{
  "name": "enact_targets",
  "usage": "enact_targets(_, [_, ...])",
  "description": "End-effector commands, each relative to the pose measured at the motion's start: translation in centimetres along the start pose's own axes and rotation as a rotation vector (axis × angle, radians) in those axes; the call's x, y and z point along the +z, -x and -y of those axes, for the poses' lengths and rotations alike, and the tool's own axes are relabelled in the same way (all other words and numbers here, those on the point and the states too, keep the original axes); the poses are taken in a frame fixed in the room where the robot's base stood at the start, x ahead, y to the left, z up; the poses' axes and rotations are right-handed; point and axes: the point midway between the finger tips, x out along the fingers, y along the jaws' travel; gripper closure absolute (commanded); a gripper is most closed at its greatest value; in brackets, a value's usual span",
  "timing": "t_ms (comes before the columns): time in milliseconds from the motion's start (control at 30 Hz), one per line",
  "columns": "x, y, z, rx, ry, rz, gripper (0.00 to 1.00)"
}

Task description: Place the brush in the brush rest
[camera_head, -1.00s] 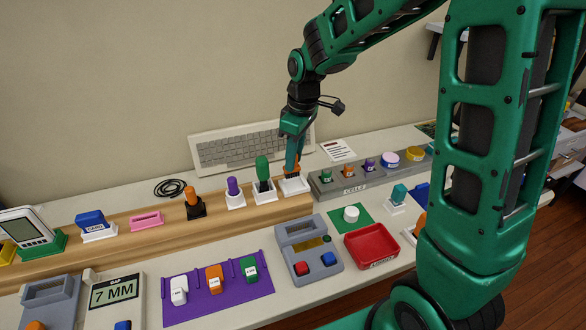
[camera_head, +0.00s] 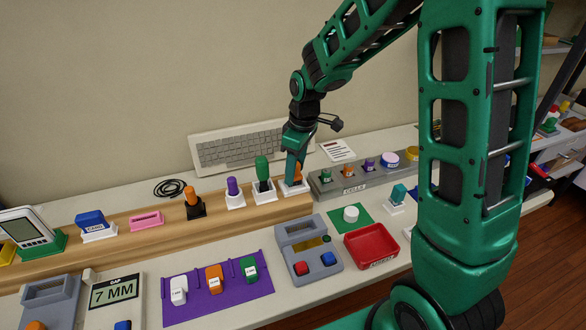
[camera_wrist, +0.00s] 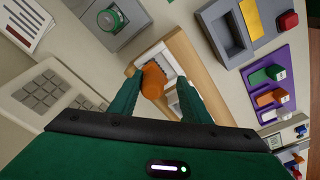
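The brush, as far as I can tell, is the piece with the orange handle (camera_wrist: 152,82); its orange part also shows in the head view (camera_head: 298,171). It stands slightly tilted at a white rest (camera_head: 293,188), which shows in the wrist view (camera_wrist: 176,62) below the fingers. My gripper (camera_wrist: 158,86) is open, with a finger on either side of the orange handle. The handle is close to the left finger, with a gap to the right one. In the head view my gripper (camera_head: 292,178) is low over the rest and hides part of it. The bristles are not clear.
Green (camera_head: 262,168), purple (camera_head: 233,187) and orange (camera_head: 192,199) handled pieces stand in holders to the left on the wooden ledge (camera_head: 160,228). A grey cell rack (camera_head: 340,187) is close on the right. A keyboard (camera_head: 235,148) lies behind.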

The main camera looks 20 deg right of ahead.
Motion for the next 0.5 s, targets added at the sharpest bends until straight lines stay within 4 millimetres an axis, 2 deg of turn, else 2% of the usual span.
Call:
enact_targets(300, [-0.1, 0.2, 0.0, 0.0, 0.0, 0.0, 0.56])
enact_targets(500, [-0.2, 2.8, 0.1, 0.003, 0.001, -0.003, 0.56])
